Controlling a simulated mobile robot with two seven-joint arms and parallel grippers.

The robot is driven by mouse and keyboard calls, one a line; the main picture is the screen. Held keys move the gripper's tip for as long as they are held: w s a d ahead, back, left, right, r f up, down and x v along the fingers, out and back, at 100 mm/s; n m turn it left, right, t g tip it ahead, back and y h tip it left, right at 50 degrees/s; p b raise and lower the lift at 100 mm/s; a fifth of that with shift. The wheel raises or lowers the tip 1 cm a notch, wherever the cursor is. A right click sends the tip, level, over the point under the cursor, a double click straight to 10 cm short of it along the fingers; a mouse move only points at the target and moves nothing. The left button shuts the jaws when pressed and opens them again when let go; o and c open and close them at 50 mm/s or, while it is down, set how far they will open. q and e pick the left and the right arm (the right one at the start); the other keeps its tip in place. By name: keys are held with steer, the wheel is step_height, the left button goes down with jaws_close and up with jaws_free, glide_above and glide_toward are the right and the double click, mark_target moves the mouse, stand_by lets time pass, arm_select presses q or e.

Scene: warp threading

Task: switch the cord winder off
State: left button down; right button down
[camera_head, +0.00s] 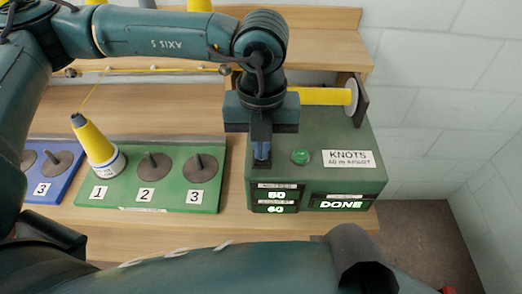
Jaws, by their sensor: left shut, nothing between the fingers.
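The cord winder (330,185) is a dark green box at the right end of the table. A green round button (300,157) sits on its top beside a KNOTS label (348,159). Its front shows small number displays (277,202), the lower reading 60, and a lit DONE display (341,204). A yellow roll (322,96) with a pale end disc is mounted at its back. My left gripper (262,160) points down over the winder's left part, left of the green button. Its fingers are shut and empty; whether they touch the box, or hide a switch, I cannot tell. My right gripper is out of view.
A green board (212,190) with numbered posts stands left of the winder. A yellow cone (95,140) sits on post 1; 2 and 3 are bare. A blue board (62,187) is farther left. Yellow thread runs to a rail behind. My arm crosses the front.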

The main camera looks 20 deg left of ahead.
arm_select(q)
steer(key=shift+f+b, duration=0.5)
steer(key=shift+r, duration=0.1)
steer(key=shift+r+p, duration=1.5)
steer(key=shift+r, duration=1.9)
